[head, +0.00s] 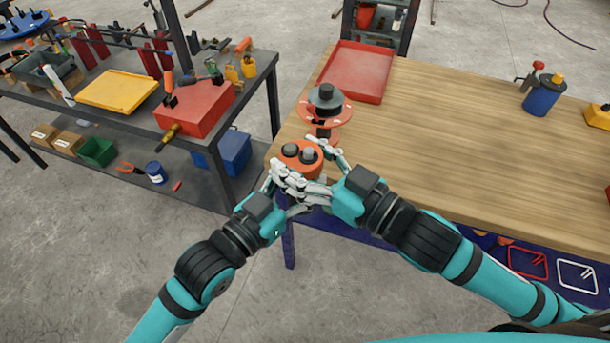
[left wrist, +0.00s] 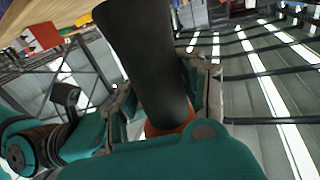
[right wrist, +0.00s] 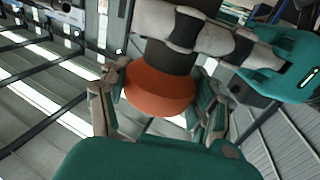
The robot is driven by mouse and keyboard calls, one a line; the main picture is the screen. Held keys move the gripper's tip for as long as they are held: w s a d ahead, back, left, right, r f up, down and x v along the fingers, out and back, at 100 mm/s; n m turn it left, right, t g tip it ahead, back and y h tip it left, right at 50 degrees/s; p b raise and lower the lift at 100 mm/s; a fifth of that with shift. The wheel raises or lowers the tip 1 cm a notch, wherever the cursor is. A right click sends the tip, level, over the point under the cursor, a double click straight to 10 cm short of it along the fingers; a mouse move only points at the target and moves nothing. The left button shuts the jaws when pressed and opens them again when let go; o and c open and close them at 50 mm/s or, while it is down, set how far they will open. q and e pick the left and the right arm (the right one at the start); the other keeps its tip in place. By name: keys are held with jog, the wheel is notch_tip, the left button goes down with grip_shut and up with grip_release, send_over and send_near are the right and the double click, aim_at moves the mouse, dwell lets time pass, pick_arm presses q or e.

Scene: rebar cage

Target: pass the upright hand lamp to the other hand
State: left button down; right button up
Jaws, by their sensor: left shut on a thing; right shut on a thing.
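The hand lamp has a black body (left wrist: 140,45) and an orange part (right wrist: 160,88). In the head view an orange round piece of the lamp (head: 301,167) shows at the fingertips, its lower part hidden by the fingers. My left gripper (head: 283,178) is shut on the black body, and its fingers also cross that body in the right wrist view. My right gripper (head: 330,165) is shut on the lamp at the orange part. Both grippers hold it at once, close together. The far side of the grip is hidden.
A wooden table (head: 450,125) carries a red tray (head: 358,72), an orange reel (head: 343,112) close beyond the hands, and a blue can (head: 541,99). On the left a dark bench holds a red box (head: 196,108) and a yellow tray (head: 117,91). Open floor lies in front.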

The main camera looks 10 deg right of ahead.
jog(key=shift+w+d, duration=0.15)
jog(key=shift+w, duration=0.05)
jog(key=o, duration=1.5)
jog(key=shift+r, duration=0.1)
